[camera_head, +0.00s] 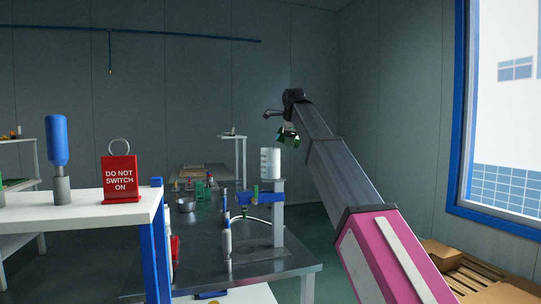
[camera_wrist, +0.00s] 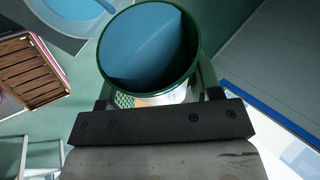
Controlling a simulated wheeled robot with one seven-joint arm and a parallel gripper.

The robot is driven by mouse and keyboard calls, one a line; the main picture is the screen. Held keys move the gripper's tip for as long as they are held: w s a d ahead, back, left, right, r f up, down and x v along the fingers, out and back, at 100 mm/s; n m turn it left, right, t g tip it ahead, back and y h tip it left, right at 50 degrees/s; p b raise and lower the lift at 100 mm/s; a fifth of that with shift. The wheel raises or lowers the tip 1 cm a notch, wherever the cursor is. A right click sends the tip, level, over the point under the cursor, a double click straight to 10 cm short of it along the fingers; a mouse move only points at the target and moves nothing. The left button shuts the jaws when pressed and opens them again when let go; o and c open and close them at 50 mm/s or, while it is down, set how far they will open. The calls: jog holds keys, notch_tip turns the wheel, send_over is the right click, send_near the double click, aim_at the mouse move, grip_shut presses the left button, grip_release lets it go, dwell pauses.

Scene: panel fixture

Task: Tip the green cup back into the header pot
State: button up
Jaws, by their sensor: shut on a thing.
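My gripper (camera_head: 287,131) is shut on the green cup (camera_head: 291,141), up in the air above and just right of the white header pot (camera_head: 270,163). The pot stands on top of a grey post. In the wrist view the green cup (camera_wrist: 110,44) sits between the fingers, its round mouth facing the camera, with blue liquid inside. The liquid's slanted edge suggests the cup is tilted. A pale round vessel with blue inside, apparently the header pot (camera_wrist: 60,33), shows at the top left, apart from the cup. In the head view the cup is small and partly hidden by my gripper.
A blue valve (camera_head: 262,197) and pipework stand beside the post on the metal bench (camera_head: 255,258). A white shelf (camera_head: 80,212) at left holds a red "DO NOT SWITCH ON" sign (camera_head: 121,180) and a blue bottle (camera_head: 58,140). A wooden pallet (camera_head: 480,283) lies at right.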

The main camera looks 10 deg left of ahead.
jog(key=shift+a+r+h, duration=0.1)
jog(key=shift+r+h, duration=0.15)
jog(key=shift+h, duration=0.05)
dwell(0.8)
jog(key=shift+s+a+r+n+t+h+p, duration=0.3)
jog(key=shift+a+r+n+t+h+p, duration=0.15)
jog(key=shift+a+h, duration=0.25)
dwell(1.2)
jog(key=shift+s+a+f+n+t+h, duration=0.1)
jog(key=shift+a+f+n+t+h, duration=0.15)
jog(key=shift+f+t+h, duration=0.35)
dwell(1.5)
